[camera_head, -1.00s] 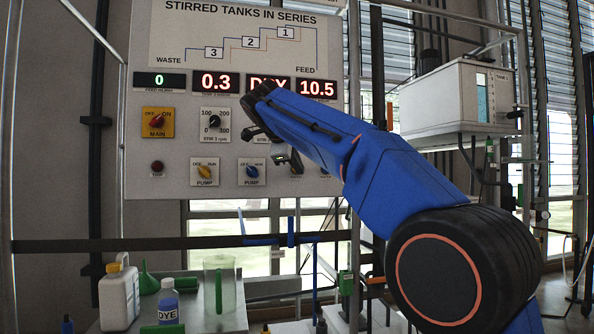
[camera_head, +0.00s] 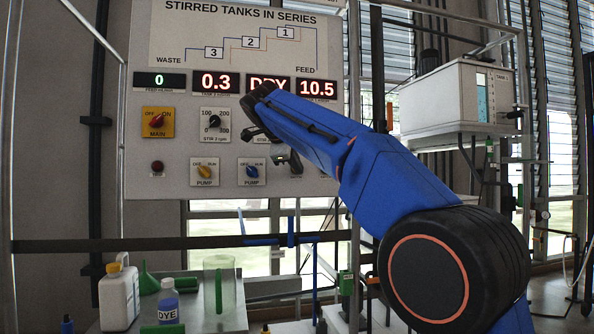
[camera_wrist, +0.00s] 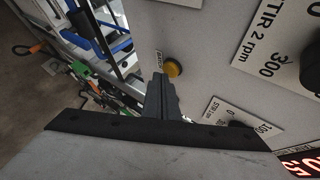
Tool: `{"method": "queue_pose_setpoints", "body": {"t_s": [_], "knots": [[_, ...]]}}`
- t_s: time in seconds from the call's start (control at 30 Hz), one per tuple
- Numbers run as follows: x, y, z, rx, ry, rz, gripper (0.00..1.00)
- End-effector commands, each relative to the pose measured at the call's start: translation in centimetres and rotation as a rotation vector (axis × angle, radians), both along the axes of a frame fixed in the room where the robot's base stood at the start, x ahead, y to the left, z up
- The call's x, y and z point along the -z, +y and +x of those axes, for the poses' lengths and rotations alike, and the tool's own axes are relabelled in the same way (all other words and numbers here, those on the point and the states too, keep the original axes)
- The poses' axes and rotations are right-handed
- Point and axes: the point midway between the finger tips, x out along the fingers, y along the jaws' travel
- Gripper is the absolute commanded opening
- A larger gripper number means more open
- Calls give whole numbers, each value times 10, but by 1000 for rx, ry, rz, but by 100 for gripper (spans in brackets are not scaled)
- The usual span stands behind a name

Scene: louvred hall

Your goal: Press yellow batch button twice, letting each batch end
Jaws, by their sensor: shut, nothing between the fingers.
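The yellow button (camera_wrist: 173,67) shows in the wrist view as a round knob on the panel face, beside a small label. It is not visible in the head view, where my arm covers that part of the panel. My gripper (camera_wrist: 160,84) is shut and empty, its fingertips just short of the button in the wrist picture; I cannot tell whether they touch it. In the head view my gripper (camera_head: 291,160) is in front of the lower right of the control panel (camera_head: 215,135). A display partly behind my arm reads DRY (camera_head: 268,84).
Around my gripper are a blue pump knob (camera_head: 252,172), a yellow pump knob (camera_head: 205,172) and stir dials (camera_head: 214,122). Below stand a white jug (camera_head: 119,298), a dye bottle (camera_head: 168,301) and a clear cylinder (camera_head: 221,285). A tank (camera_head: 440,95) is at right.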

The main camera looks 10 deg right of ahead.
Motion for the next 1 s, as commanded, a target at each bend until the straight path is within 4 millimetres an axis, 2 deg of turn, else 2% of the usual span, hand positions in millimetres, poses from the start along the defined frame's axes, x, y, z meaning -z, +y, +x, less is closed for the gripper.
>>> {"method": "queue_pose_setpoints", "body": {"t_s": [1.0], "knots": [[0, 0, 8, 1, 0, 1, 0]]}}
